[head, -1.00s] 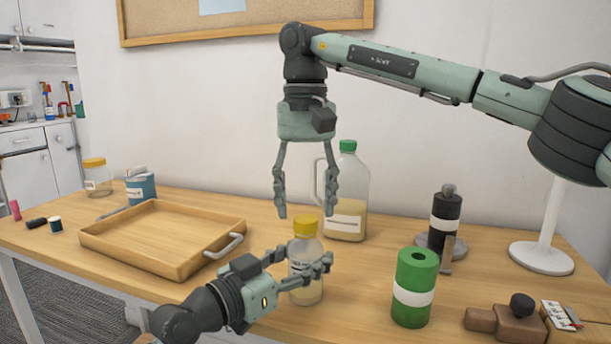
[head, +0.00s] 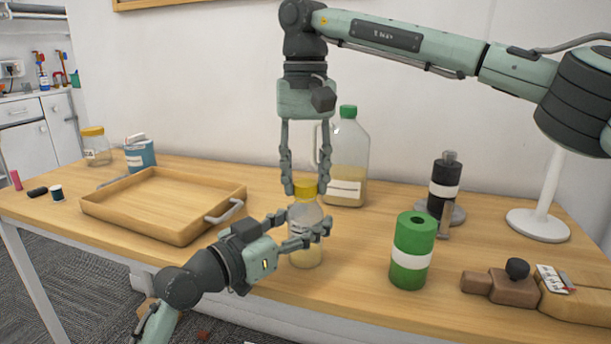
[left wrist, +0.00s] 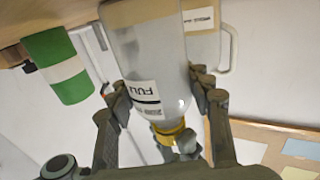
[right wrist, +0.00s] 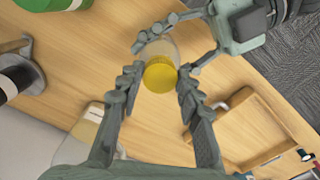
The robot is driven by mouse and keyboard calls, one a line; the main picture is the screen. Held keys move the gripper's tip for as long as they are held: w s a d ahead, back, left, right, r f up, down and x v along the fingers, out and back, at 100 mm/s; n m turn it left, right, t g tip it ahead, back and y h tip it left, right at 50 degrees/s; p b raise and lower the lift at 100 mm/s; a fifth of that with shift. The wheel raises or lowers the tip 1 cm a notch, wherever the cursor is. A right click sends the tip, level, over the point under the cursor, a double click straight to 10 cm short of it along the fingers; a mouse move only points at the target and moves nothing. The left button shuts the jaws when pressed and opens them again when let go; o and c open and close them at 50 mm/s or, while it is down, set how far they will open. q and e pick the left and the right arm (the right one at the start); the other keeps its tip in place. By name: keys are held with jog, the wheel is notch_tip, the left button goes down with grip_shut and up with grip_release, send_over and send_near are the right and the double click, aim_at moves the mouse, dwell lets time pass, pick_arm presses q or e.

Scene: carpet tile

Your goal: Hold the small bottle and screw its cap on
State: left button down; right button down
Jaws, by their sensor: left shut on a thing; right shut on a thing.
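The small clear bottle (head: 305,249) stands upright near the table's front edge, with its yellow cap (head: 305,188) on top. It shows in the left wrist view (left wrist: 146,60) with a "FULL" label. My left gripper (head: 308,232) is shut on the bottle's body from the left. My right gripper (head: 305,188) points straight down from above, its fingers closed around the yellow cap. In the right wrist view the cap (right wrist: 160,74) lies between the fingertips. I cannot tell how far the cap is threaded on.
A green-capped jug (head: 347,160) stands just behind the bottle. A green cylinder (head: 412,255) stands to the right, with a black bottle (head: 444,185) behind it. A wooden tray (head: 165,205) lies left. A brown block tool (head: 503,287) sits at the front right.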

jog(key=m, duration=1.5)
jog(key=shift+m, duration=0.4)
jog(key=m, duration=1)
jog(key=shift+f, duration=0.1)
jog(key=m, duration=0.4)
jog(key=shift+m, duration=0.4)
jog(key=m, duration=0.9)
jog(key=shift+m, duration=0.4)
jog(key=c, duration=1)
grip_release()
jog(key=shift+c, duration=0.2)
